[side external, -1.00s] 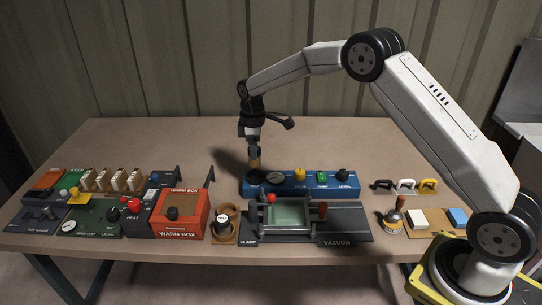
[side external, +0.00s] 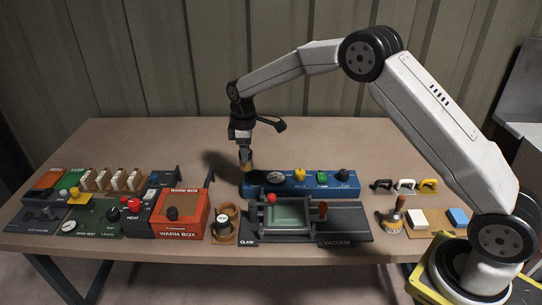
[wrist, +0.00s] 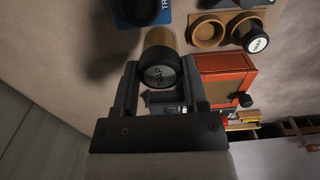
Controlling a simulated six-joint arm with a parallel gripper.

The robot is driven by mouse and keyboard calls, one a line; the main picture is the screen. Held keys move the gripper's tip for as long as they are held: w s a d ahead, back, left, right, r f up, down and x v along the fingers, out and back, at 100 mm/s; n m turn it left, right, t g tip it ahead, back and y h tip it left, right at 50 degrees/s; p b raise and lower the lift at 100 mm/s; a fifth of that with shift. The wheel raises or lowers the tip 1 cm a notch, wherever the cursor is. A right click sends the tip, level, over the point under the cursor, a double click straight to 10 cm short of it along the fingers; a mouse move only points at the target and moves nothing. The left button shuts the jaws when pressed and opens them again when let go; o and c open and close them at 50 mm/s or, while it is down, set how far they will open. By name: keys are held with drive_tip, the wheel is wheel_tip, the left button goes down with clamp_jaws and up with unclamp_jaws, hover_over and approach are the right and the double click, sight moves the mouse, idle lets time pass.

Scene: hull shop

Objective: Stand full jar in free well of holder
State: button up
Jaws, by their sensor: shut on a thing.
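My gripper (side external: 245,158) is shut on a jar (wrist: 162,58) with an amber body and a black lid marked TRAP. In the side external view this jar (side external: 246,165) hangs upright, close to the left end of the blue vacuum panel. The tan holder (side external: 231,238) stands in front, right of the red warm box. In the wrist view the holder shows an empty round well (wrist: 207,33) beside a second dark-lidded TRAP jar (wrist: 256,42). The held jar is apart from the holder. Its lower part is hard to see from the side.
The blue panel (side external: 310,187) has a gauge and several knobs. The red warm box (side external: 180,220) stands left of the holder, and a clamp fixture (side external: 345,232) stands right of it. The table behind the panel is clear.

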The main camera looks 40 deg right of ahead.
drive_tip(key=s+a+f, duration=0.2)
drive_tip(key=a, duration=0.7)
drive_tip(key=shift+a+f, duration=0.3)
drive_tip(key=shift+f, duration=0.05)
drive_tip(key=shift+f, duration=0.15)
drive_tip(key=shift+f, duration=3.1)
drive_tip(key=shift+f, duration=0.5)
drive_tip(key=o, duration=1.3)
drive_tip(key=shift+c, duration=0.2)
